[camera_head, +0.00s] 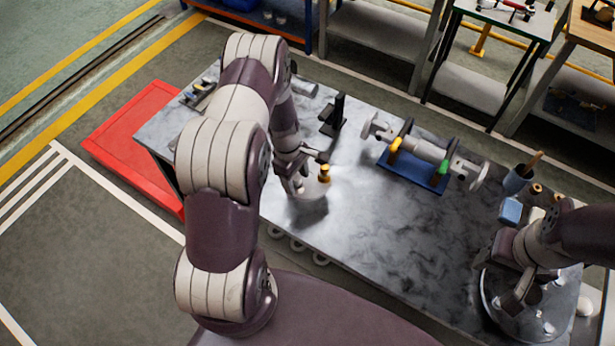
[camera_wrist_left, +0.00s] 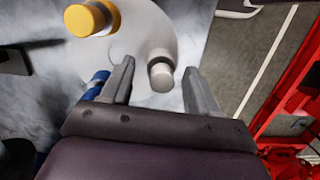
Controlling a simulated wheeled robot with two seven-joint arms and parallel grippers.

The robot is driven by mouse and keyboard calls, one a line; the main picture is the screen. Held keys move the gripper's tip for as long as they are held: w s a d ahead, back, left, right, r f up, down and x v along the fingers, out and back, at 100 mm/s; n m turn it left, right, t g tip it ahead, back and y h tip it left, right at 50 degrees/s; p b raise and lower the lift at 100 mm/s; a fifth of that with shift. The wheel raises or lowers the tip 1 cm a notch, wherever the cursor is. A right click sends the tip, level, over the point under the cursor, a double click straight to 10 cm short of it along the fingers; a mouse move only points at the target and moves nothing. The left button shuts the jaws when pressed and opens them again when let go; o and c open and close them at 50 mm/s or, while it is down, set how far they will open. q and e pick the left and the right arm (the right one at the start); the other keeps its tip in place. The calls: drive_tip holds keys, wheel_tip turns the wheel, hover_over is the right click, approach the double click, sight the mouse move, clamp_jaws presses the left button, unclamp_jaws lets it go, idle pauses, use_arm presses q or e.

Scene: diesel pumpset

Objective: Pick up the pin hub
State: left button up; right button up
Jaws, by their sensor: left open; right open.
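A pale round plate (camera_wrist_left: 140,38) lies on the grey marbled table. A short grey cylinder (camera_wrist_left: 160,76) and a yellow-topped cylinder (camera_wrist_left: 97,17) stand at it; the yellow one also shows in the head view (camera_head: 324,173). I cannot tell for certain which of these parts is the pin hub. My left gripper (camera_head: 307,172) is open just above the plate. In the left wrist view, its fingers (camera_wrist_left: 156,74) are on either side of the grey cylinder, with gaps visible. My right gripper (camera_head: 514,297) is open over a round tray (camera_head: 493,298) at the table's right end.
A shaft assembly (camera_head: 428,149) rests on a blue stand (camera_head: 412,172). A black upright bracket (camera_head: 333,115) stands behind my left gripper. A blue container (camera_head: 511,210) and small parts are at the right. A red platform (camera_head: 130,145) lies left. The table's front middle is clear.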

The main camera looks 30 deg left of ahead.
use_arm(q)
drive_tip(key=shift+w+f, duration=0.1)
drive_tip(key=shift+f, duration=0.85)
drive_tip(key=shift+d, duration=0.1)
drive_tip(key=shift+r, duration=0.15)
drive_tip(key=c, duration=1)
clamp_jaws()
